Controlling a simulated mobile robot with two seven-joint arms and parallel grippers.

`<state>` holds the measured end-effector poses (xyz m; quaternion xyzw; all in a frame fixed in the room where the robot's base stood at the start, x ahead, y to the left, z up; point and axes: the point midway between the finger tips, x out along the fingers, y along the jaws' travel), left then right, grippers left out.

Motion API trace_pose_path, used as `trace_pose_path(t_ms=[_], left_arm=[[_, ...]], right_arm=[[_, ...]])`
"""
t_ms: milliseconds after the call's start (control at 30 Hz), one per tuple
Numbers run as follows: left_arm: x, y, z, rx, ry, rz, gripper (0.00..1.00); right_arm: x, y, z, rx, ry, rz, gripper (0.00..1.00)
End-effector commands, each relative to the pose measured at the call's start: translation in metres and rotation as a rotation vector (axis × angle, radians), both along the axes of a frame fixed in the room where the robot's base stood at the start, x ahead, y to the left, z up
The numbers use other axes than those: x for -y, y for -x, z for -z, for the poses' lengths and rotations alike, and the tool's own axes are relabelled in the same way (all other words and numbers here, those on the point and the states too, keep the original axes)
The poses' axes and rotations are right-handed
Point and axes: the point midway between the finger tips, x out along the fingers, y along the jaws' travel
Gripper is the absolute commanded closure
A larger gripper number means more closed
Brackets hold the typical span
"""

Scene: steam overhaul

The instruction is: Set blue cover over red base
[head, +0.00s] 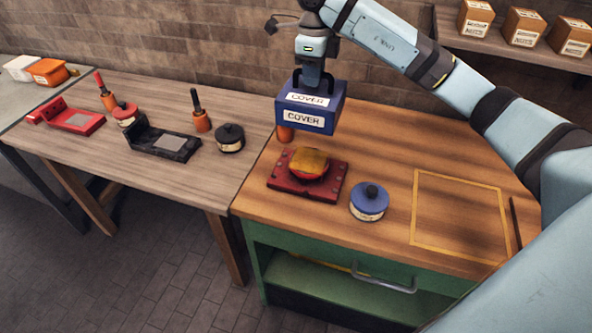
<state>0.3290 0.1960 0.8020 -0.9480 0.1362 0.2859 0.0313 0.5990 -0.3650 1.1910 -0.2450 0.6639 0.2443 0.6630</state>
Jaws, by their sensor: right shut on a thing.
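A blue cover (308,109), a box with two "COVER" labels, hangs upright from my right gripper (312,84). The gripper is shut on its top, and the fingertips are mostly hidden by the cover. The red base (282,185) lies on the green-sided workbench, below the cover and slightly nearer the camera. A rounded yellow and red part (311,164) sits on the base. The cover is apart from the base, with a visible gap. My left gripper is not in view.
A blue round pot with a dark knob (369,203) stands right of the base. An orange-handled item (285,133) is partly hidden behind the cover. A yellow outlined square (461,216) on the right is empty. Several tools and parts stand on the left table (75,146).

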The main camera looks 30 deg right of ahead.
Motion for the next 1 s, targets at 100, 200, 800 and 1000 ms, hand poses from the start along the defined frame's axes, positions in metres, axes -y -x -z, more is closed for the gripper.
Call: trace_pose_path(t_ms=[100, 200, 800, 1000], left_arm=[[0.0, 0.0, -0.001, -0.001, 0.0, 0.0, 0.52], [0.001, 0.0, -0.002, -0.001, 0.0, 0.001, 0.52], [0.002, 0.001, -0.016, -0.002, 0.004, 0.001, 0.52], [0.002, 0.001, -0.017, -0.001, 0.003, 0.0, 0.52]], right_arm=[[0.001, 0.0, 0.004, -0.001, 0.0, 0.001, 1.0], [0.0, 0.0, 0.021, -0.005, -0.001, 0.001, 1.0], [0.001, 0.0, 0.152, -0.001, -0.001, 0.001, 1.0], [0.0, 0.001, 0.166, -0.002, -0.001, 0.0, 1.0]])
